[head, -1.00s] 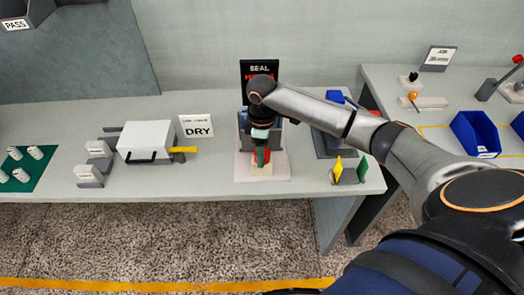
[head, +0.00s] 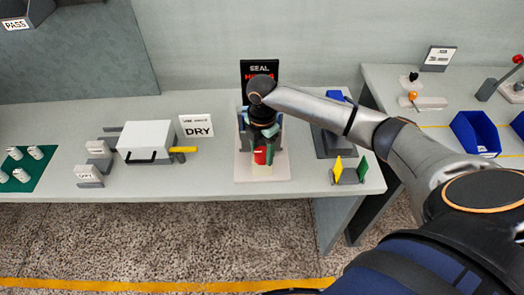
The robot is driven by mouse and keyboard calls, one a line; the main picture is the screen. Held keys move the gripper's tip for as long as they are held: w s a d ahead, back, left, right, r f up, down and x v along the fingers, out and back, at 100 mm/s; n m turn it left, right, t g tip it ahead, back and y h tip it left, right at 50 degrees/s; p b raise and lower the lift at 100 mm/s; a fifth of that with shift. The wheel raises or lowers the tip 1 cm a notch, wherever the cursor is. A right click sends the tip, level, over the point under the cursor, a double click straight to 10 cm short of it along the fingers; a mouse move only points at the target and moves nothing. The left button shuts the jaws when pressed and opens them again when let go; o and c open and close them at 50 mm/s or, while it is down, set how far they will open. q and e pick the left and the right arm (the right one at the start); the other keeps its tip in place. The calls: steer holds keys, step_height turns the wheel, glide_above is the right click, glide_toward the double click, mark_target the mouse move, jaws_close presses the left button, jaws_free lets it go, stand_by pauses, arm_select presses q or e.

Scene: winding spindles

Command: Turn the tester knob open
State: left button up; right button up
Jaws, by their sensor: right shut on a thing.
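The tester stands on a pale base plate (head: 244,172) on the bench, under a black screen (head: 259,68) that reads SEAL above red letters partly hidden by my arm. Its red knob (head: 261,157) shows at the front of the tester. My right gripper (head: 266,152) reaches down over the tester and is shut on the red knob, with a greenish finger along the knob's right side. My wrist hides much of the tester's body. My left gripper is not in view.
Left of the tester are a white box (head: 146,139) with a yellow handle, a DRY sign (head: 197,125) and a green mat (head: 22,168) with several white spindles. At right, a small holder with yellow and green plates (head: 351,170) stands near the bench edge. Blue bins (head: 474,134) sit on the side table.

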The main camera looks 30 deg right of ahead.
mark_target(262, 151)
steer(key=n, duration=0.4)
steer(key=shift+w+r+n, duration=0.1)
steer(key=shift+n, duration=0.2)
steer(key=n, duration=0.4)
steer(key=shift+n, duration=0.3)
steer(key=n, duration=0.4)
steer(key=shift+n, duration=2.5)
steer(key=o, duration=1.4)
step_height(262, 151, up, 12)
steer(key=shift+r+b, duration=0.2)
steer(key=shift+b, duration=0.2)
